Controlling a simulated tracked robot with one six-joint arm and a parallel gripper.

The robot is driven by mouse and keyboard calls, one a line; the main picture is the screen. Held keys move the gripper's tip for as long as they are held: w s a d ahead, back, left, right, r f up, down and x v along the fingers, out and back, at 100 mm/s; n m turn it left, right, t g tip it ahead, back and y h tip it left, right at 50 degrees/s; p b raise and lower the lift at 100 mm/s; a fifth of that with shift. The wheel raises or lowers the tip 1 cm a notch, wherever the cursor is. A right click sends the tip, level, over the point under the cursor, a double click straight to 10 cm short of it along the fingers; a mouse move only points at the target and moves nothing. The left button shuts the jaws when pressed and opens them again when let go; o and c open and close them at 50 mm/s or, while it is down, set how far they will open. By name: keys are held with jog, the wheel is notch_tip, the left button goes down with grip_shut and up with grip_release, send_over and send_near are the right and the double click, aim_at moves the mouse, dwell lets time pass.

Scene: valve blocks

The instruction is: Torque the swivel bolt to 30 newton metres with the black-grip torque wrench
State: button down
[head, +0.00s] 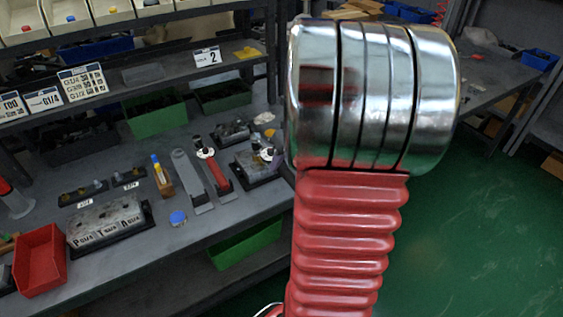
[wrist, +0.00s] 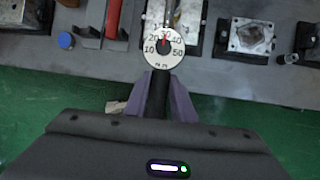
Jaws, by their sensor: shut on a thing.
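My gripper (wrist: 160,78) has purple fingers shut on the black grip of the torque wrench (wrist: 158,90) in the wrist view. The wrench's round white dial (wrist: 164,45) is just beyond the fingertips, marked 10 to 50. Its red pointer points up, close to the 30 mark. The wrench head reaches over a dark-based metal block (wrist: 190,14) at the bench's front; the dial hides part of this. The swivel bolt cannot be made out. In the head view my arm covers the right, and only a bit of purple finger (head: 276,162) shows beside the block.
A red-handled tool (head: 217,170) lies left of the block. Further left are a blue cap (head: 178,218), a labelled valve block (head: 105,220) and a red bin (head: 40,260). A square block with a round hole (wrist: 250,38) stands to the right. Green floor (head: 470,240) is clear.

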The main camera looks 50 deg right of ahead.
jog(key=shift+f, duration=1.2)
dwell(0.9)
jog(key=shift+w+a, duration=0.1)
jog(key=shift+w+a+m+h, duration=0.2)
jog(key=shift+a+m, duration=0.25)
jog(key=shift+a, duration=0.1)
jog(key=shift+w+a+m+h, duration=0.2)
jog(key=shift+a+m, duration=0.25)
jog(key=shift+a, duration=0.05)
jog(key=shift+a, duration=0.2)
jog(key=shift+w+a+m+h, duration=0.4)
jog(key=shift+w+a+m, duration=0.2)
jog(key=shift+a+m, duration=0.35)
dwell(0.4)
jog(key=shift+s+d+n+y, duration=0.2)
jog(key=shift+s+d+n, duration=0.15)
jog(key=shift+d+n, duration=0.2)
jog(key=shift+s+d+n+y, duration=0.2)
jog(key=shift+s+d+n, duration=0.15)
jog(key=shift+d, duration=0.25)
